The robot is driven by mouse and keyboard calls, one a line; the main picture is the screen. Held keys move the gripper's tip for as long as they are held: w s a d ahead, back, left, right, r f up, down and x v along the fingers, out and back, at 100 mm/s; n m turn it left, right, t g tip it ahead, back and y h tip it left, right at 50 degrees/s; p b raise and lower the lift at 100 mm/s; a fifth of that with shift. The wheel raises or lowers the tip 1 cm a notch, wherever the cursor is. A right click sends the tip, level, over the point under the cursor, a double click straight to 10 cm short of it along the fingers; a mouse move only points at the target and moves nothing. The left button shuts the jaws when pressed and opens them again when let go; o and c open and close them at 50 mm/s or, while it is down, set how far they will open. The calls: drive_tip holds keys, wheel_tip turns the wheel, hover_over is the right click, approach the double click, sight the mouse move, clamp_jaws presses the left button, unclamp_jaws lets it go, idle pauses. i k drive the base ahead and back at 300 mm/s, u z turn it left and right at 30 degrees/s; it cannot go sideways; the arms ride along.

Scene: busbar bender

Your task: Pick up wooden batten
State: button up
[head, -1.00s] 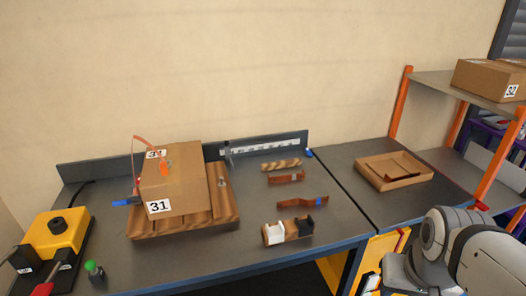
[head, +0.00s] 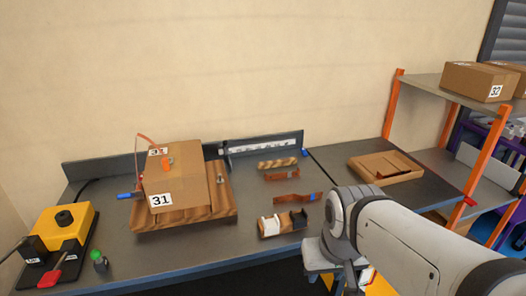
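A short wooden batten (head: 278,163) with light and dark diagonal stripes lies flat near the back of the grey bench. A brown copper-coloured piece (head: 282,175) lies just in front of it. My gripper (head: 318,258) is at the front edge of the bench, well in front and to the right of the batten. The gripper is seen from behind and partly hidden by my wrist, so its fingers cannot be made out.
A bent copper strip (head: 297,198) and a wooden block with white and black parts (head: 284,223) lie between gripper and batten. A box marked 31 (head: 178,185) sits on a wooden board at left. An open cardboard tray (head: 385,168) lies at right.

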sight(275, 163)
drive_tip(key=z, duration=0.05)
drive_tip(key=i, duration=1)
drive_tip(key=u, duration=0.05)
